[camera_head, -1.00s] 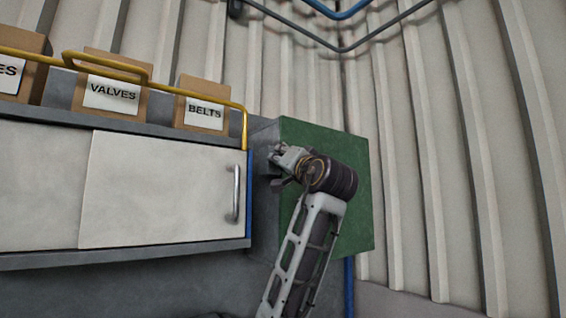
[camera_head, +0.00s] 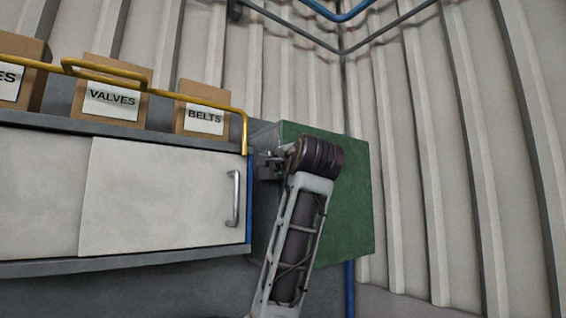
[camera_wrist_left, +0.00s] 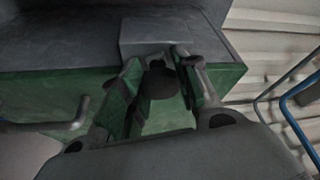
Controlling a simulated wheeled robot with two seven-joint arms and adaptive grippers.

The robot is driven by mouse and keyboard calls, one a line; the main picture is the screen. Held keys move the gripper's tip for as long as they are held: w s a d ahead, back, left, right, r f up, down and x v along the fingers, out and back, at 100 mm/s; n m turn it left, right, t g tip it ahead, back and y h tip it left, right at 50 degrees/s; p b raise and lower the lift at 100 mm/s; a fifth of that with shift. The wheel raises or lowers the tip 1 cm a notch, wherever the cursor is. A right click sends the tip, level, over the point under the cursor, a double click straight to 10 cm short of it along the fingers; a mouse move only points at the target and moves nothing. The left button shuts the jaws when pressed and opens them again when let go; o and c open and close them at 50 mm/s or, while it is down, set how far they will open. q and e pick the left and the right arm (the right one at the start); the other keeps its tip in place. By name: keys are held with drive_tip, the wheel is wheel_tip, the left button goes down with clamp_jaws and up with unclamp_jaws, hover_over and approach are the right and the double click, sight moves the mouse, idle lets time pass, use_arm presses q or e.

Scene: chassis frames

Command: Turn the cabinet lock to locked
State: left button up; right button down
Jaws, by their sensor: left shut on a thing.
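The cabinet (camera_head: 345,215) is a green box with a grey face, standing right of the white sliding doors. Its green side also shows in the left wrist view (camera_wrist_left: 50,92). My left gripper (camera_head: 268,166) is at the upper part of the grey face. In the left wrist view my left gripper (camera_wrist_left: 157,62) has its fingers on both sides of a dark round knob (camera_wrist_left: 159,82), which I take for the lock, and is shut on it. A grey block (camera_wrist_left: 170,35) is just beyond the fingertips. Lock markings are not visible. My right gripper is not in view.
A white sliding door with a metal handle (camera_head: 233,198) is left of the cabinet. A yellow rail (camera_head: 200,97) runs above it, before labelled boxes (camera_head: 205,108). A grey bar (camera_wrist_left: 50,126) juts in at the wrist view's left. Corrugated wall lies behind.

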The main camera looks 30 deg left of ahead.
use_arm(q)
drive_tip(key=shift+m+g+h+p, duration=0.4)
drive_tip(key=shift+m+h+p, duration=0.2)
drive_tip(key=shift+m, duration=1.3)
drive_tip(key=o, duration=1)
drive_tip(key=shift+o, duration=0.2)
drive_tip(key=v, duration=1.2)
drive_tip(key=shift+w, duration=0.1)
